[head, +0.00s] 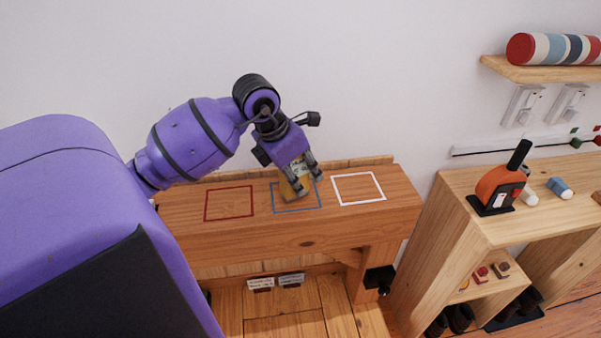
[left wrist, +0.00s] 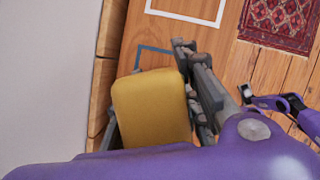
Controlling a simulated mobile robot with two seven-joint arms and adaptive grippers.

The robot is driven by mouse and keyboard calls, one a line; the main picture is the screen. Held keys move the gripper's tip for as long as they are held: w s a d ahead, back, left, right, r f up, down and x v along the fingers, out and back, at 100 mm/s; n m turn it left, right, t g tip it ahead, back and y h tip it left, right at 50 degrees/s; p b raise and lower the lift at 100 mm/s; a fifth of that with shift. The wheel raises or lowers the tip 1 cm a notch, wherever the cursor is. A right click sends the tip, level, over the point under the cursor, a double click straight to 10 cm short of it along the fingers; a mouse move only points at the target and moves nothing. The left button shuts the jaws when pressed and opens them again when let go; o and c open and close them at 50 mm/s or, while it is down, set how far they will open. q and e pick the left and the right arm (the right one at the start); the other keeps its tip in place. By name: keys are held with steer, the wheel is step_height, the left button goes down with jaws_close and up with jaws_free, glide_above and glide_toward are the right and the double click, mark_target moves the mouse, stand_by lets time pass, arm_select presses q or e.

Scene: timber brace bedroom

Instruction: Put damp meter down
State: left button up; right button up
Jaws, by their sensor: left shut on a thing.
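The damp meter is a yellow block-like thing (head: 292,186) with a paler, greyish upper part, at the middle of the timber shelf (head: 400,205). My left gripper (head: 303,182) is shut on it from above. In the head view its lower end overlaps the blue outlined square (head: 318,208). I cannot tell if it touches the wood. In the left wrist view the yellow body (left wrist: 150,105) shows large beside the grey fingers (left wrist: 200,90) and hides part of the blue outline (left wrist: 150,50).
A red outlined square (head: 206,205) lies left and a white one (head: 358,203) right, both empty. A wooden cabinet (head: 455,215) holding an orange tool (head: 500,187) stands to the right. The wall is close behind. In the left wrist view a purple arm link of mine (left wrist: 285,105) shows at right.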

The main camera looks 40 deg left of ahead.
arm_select(q)
steer(key=shift+f, duration=0.2)
steer(key=o, duration=1.2)
steer(key=shift+c, duration=0.2)
steer(key=shift+r, duration=0.45)
steer(key=v, duration=1.1)
steer(key=shift+s+r, duration=0.2)
steer(key=shift+r, duration=0.05)
